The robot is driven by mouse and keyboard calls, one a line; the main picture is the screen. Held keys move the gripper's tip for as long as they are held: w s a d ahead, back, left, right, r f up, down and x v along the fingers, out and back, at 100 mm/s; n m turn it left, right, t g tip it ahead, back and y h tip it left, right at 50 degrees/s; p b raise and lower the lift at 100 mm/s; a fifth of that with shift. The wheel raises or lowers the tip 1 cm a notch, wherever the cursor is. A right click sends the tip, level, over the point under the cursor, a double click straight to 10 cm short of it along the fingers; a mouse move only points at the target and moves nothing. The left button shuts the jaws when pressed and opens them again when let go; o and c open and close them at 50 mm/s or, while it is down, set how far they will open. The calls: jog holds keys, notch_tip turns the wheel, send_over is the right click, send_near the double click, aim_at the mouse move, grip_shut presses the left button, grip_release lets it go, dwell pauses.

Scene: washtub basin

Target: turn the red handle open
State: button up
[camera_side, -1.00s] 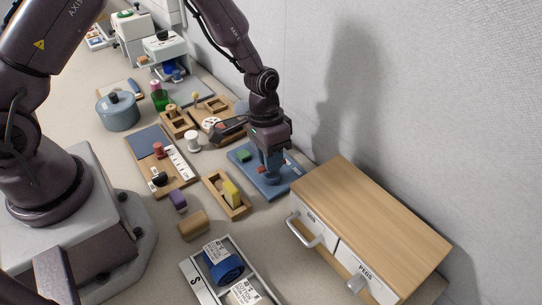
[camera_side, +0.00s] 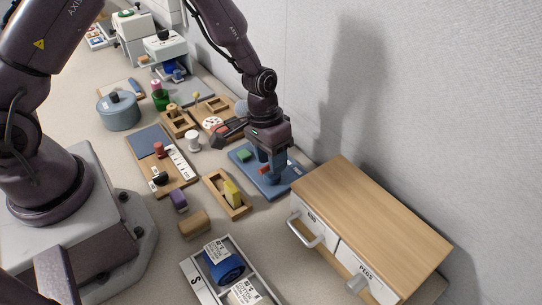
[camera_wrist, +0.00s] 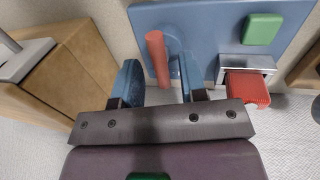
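The red handle (camera_wrist: 157,58) is a rod on a round blue mount on the blue board (camera_wrist: 205,25). In the wrist view it lies between the two blue fingers of my gripper (camera_wrist: 160,78), with gaps on both sides. My gripper (camera_side: 270,170) is open and hangs over the blue board (camera_side: 282,186) in the side view. A green block-like part (camera_wrist: 262,28) and a red part in a metal housing (camera_wrist: 248,88) sit on the same board, right of the handle. Fingers partly hide the handle in the side view.
A wooden-topped cabinet (camera_side: 372,205) with drawers stands close on the right in the side view. A wooden tray with a yellow block (camera_side: 232,193) lies in front of the board. The grey wall (camera_side: 440,90) is behind.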

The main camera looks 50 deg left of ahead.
notch_tip(320, 180, up, 13)
jog(key=a, duration=0.2)
jog(key=shift+a+f, duration=0.15)
jog(key=shift+a, duration=0.1)
dwell(0.4)
jog(key=s+a+r+t+y, duration=0.1)
jog(key=s+a+r+t, duration=0.1)
jog(key=s+r, duration=0.6)
jog(key=s+a+r+t+y, duration=0.1)
jog(key=s+a+r+t, duration=0.1)
jog(key=s+r, duration=0.6)
jog(key=shift+s+r+t, duration=0.4)
jog(key=shift+s+t, duration=0.4)
jog(key=shift+s, duration=0.15)
